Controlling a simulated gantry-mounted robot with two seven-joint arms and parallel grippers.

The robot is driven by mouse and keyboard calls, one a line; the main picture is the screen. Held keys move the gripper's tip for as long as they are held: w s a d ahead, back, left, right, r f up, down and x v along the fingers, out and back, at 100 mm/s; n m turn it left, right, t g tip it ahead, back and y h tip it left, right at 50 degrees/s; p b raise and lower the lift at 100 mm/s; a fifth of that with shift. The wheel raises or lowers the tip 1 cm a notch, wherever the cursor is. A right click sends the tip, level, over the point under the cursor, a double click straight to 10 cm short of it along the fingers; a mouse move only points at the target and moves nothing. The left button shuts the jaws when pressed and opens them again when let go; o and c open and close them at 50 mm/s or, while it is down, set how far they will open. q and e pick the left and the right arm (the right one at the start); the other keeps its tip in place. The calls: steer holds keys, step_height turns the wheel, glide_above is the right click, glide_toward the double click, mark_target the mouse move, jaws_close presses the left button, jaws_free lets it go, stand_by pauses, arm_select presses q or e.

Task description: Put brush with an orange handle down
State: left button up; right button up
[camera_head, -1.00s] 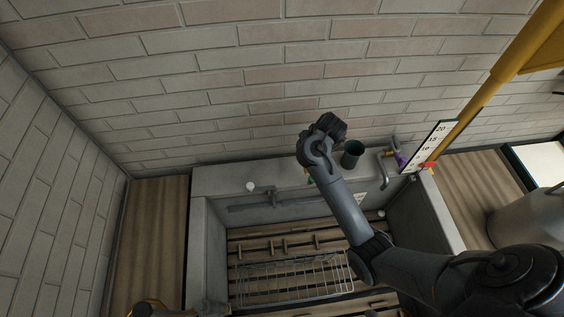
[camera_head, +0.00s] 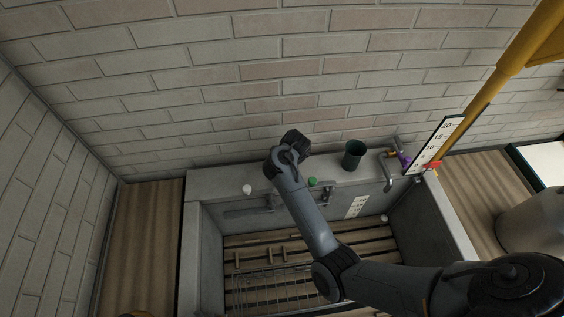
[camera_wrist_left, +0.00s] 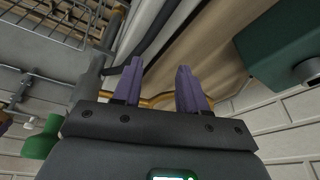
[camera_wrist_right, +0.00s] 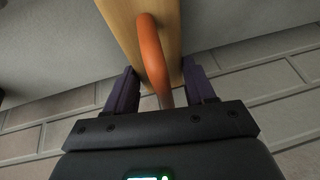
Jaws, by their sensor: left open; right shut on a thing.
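The brush shows close up in the right wrist view, with a pale wooden body (camera_wrist_right: 127,14) and a curved orange handle (camera_wrist_right: 153,58). My right gripper (camera_wrist_right: 160,92) is shut on the brush by its handle. In the head view my right wrist is over the back ledge of the sink (camera_head: 225,180), near the brick wall, and it hides the brush. I cannot tell whether the brush touches the ledge. My left gripper (camera_wrist_left: 158,85) is open and empty in the left wrist view.
A dark green cup (camera_head: 354,155) stands on the ledge right of my right wrist. A small white thing (camera_head: 247,190) sits to its left. Taps (camera_head: 386,172) and a white scale (camera_head: 437,142) are at the right. A wire basket (camera_head: 262,292) lies in the slatted sink.

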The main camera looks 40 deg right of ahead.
arm_select(q)
steer(key=shift+d, duration=0.1)
arm_select(e)
steer(key=shift+f, duration=0.1)
arm_select(q)
steer(key=shift+f, duration=0.1)
arm_select(e)
steer(key=shift+f, duration=0.2)
steer(key=o, duration=1.4)
steer(key=shift+c, duration=0.2)
steer(key=shift+r, duration=0.15)
